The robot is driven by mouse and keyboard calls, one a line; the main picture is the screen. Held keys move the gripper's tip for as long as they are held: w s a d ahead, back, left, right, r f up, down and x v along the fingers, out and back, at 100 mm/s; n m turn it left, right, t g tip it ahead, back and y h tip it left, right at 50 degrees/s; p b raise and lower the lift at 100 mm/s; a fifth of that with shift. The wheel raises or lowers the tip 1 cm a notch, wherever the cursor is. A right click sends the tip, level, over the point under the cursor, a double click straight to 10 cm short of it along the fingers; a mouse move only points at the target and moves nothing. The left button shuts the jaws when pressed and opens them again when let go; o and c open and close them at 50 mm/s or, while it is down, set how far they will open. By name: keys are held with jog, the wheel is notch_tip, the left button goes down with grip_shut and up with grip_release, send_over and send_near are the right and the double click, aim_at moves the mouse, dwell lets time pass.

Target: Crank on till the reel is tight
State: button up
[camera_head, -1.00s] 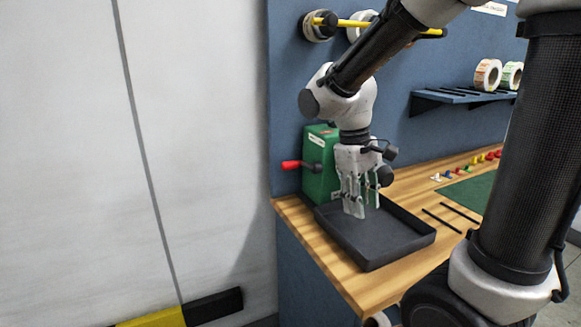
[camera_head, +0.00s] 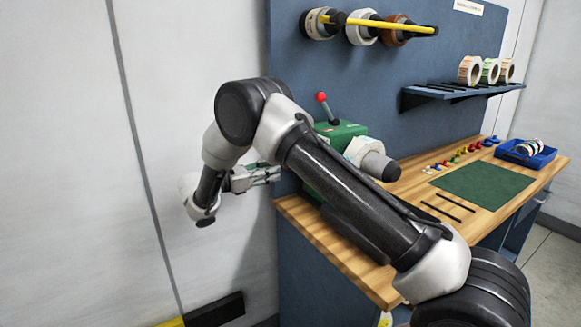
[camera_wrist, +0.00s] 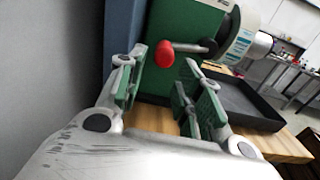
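The green rewinder (camera_head: 342,129) stands at the left end of the wooden bench. Its crank with a red knob (camera_head: 321,97) points up above the box in the head view. The red knob also shows in the wrist view (camera_wrist: 165,53), in front of the green side. The white reel (camera_head: 360,149) sits on the rewinder's right, also in the wrist view (camera_wrist: 243,38); how tight it is I cannot tell. My gripper (camera_head: 278,174) is left of the rewinder, pointing towards it. In the wrist view its fingers (camera_wrist: 158,92) are apart and empty, the knob showing beyond them.
A wall (camera_wrist: 50,75) is close on the left. A green mat (camera_head: 483,187), small coloured pieces, a blue bin (camera_head: 541,162) and shelved rolls (camera_head: 490,70) are to the right.

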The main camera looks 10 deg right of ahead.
jog(key=x, duration=0.8)
jog(key=shift+s+r, duration=0.2)
jog(key=shift+s, duration=0.05)
jog(key=shift+d, duration=0.1)
jog(key=shift+c, duration=0.2)
grip_shut()
